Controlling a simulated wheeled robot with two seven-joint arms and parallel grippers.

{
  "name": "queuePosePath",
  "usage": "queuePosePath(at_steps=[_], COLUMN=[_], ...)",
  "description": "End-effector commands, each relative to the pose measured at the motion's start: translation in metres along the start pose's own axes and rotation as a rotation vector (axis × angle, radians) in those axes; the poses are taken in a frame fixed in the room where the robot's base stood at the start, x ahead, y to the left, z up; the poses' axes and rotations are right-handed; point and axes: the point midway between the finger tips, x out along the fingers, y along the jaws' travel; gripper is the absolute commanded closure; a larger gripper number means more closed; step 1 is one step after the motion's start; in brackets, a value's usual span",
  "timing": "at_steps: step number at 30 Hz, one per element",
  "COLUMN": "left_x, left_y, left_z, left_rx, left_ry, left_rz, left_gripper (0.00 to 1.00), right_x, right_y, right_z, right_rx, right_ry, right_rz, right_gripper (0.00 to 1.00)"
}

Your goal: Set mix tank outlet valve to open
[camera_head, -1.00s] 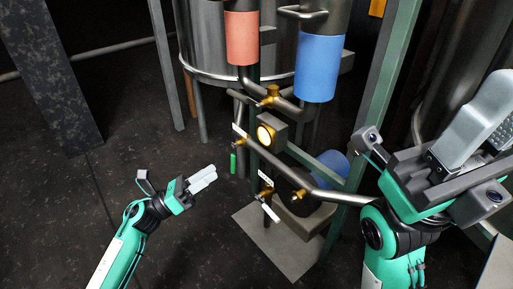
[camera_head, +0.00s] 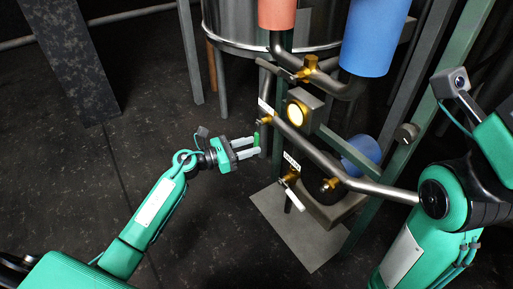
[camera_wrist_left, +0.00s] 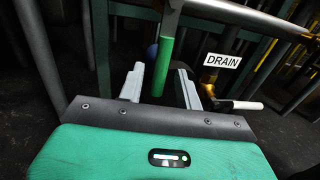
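A green lever handle (camera_head: 257,139) hangs down beside the pipe manifold, by a brass valve body (camera_head: 267,121) and a white tag (camera_head: 265,106) too small to read. My left gripper (camera_head: 256,147) is at this handle, fingers pointing right. In the left wrist view the green handle (camera_wrist_left: 163,65) stands between the two spread fingers (camera_wrist_left: 160,88), with a gap visible on each side. I cannot tell whether either finger touches it. My right gripper is outside the frames; only part of that arm shows at the right.
The DRAIN tag (camera_head: 292,162) and a white-handled valve lever (camera_head: 295,200) sit lower right, close to my left gripper. Open dark floor lies left.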

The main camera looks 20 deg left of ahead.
Motion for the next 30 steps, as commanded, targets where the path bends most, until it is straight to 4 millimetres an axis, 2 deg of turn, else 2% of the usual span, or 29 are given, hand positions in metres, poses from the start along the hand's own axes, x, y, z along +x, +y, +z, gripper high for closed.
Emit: queuePosePath(at_steps=[1, 6, 16, 17, 22, 30], left_x=[0.008, 0.024, 0.028, 0.027, 0.027, 0.027], left_y=[0.000, 0.000, 0.000, 0.000, 0.000, 0.000], left_z=[-0.002, -0.001, 0.000, 0.000, 0.000, 0.000], left_rx=[0.000, -0.001, -0.001, -0.001, -0.001, -0.005], left_ry=[-0.003, -0.002, 0.000, 0.000, 0.000, -0.001], left_rz=[-0.001, 0.000, 0.000, 0.000, 0.000, 0.000], left_gripper=[0.65, 0.65, 0.65, 0.67, 1.00, 1.00], right_x=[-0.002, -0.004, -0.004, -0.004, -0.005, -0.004], right_y=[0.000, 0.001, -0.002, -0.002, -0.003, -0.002], right_z=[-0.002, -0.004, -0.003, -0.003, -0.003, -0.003], right_rx=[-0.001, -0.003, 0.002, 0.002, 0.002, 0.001], right_ry=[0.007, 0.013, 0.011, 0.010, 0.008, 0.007], right_rz=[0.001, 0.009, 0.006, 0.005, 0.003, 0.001], right_gripper=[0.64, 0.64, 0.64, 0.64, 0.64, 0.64])
